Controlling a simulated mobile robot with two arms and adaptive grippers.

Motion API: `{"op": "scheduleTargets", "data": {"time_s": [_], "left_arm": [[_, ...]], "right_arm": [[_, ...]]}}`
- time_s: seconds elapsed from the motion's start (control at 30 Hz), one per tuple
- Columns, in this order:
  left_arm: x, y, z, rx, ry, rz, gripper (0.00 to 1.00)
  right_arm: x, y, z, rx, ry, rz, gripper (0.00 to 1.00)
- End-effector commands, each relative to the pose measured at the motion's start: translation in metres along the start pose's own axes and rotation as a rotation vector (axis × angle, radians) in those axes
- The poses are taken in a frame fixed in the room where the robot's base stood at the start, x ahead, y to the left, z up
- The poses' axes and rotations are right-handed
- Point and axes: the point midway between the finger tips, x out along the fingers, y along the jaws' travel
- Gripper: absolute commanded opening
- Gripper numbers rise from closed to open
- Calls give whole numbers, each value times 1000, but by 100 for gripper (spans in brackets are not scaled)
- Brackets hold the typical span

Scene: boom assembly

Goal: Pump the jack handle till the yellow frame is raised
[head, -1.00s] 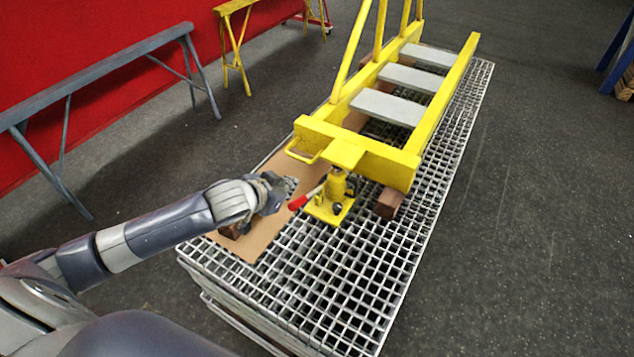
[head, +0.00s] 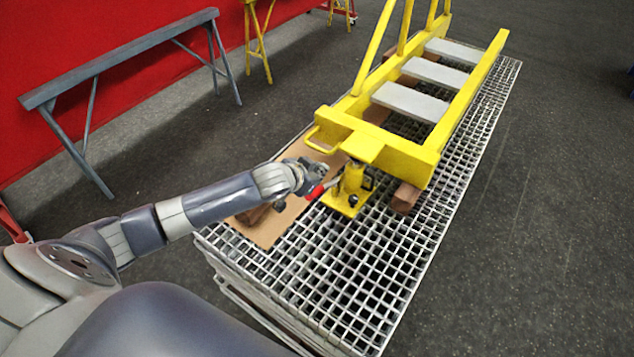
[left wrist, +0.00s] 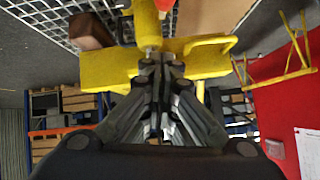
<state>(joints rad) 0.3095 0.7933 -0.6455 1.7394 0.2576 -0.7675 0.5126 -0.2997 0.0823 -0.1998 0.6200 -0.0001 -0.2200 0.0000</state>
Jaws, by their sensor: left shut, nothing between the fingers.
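The yellow jack (head: 347,197) stands on the metal grating, under a plate at the near end of the yellow frame (head: 405,155). Its short handle with a red grip (head: 313,193) points left. My left gripper (head: 316,170) is shut and empty, close to the red grip and left of the jack; I cannot tell whether it touches. In the left wrist view the shut fingers (left wrist: 163,65) overlap the frame's yellow beam (left wrist: 105,70), with the jack (left wrist: 148,25) above them in the picture. A bit of red shows at the top edge. My right gripper is not in view.
The frame rests over brown wooden blocks (head: 405,197) on the grating stack (head: 340,285). A cardboard sheet (head: 265,230) lies along its left side. A grey trestle (head: 120,60) stands at the left before the red wall. Dark floor on the right is clear.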

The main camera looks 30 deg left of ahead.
Motion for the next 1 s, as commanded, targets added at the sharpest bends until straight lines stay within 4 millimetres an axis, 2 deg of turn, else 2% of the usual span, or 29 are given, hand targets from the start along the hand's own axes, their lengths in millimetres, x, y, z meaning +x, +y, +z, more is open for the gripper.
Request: {"op": "scheduleTargets", "data": {"time_s": [0.2, 0.33, 0.5, 1.0], "left_arm": [[31, 0, -1, 0, 0, 0, 0], [34, 0, 24, 1, -5, 1, 0], [38, 0, 36, 0, -1, 0, 0], [39, 1, 41, 0, 4, 0, 0]], "right_arm": [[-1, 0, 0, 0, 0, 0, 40], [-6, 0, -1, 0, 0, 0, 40], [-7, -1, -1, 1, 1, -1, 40], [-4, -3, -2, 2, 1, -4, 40]]}}
